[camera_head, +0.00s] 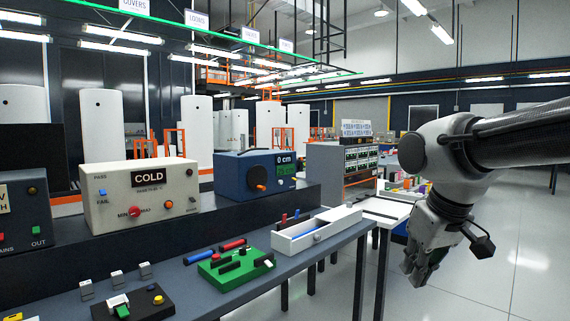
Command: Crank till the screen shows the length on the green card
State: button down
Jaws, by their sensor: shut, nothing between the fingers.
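A blue box (232,165) stands on the raised dark shelf at the back of the bench. Its small screen (285,158) reads 0 cm. A green card (286,170) is on the box front just below the screen; its writing is too small to read. A dark round crank (256,175) with an orange knob (261,188) is on the front, left of the card. My gripper (413,279) is shut and empty. It hangs over the floor at the right, beyond the bench's right end, well apart from the crank.
A cream COLD box (140,196) stands left of the blue box. A white tray (318,232) and a green fixture (236,270) lie on the bench (205,300) in front. A grey panelled cabinet (325,170) stands behind. Open floor (480,270) is at the right.

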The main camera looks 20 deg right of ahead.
aim_at(258, 176)
jog(key=i+l+u, duration=0.2)
jog(key=i+l, duration=0.2)
jog(key=l, duration=0.25)
jog(key=i+l+u, duration=0.2)
jog(key=i+l, duration=0.15)
jog(key=l, duration=0.3)
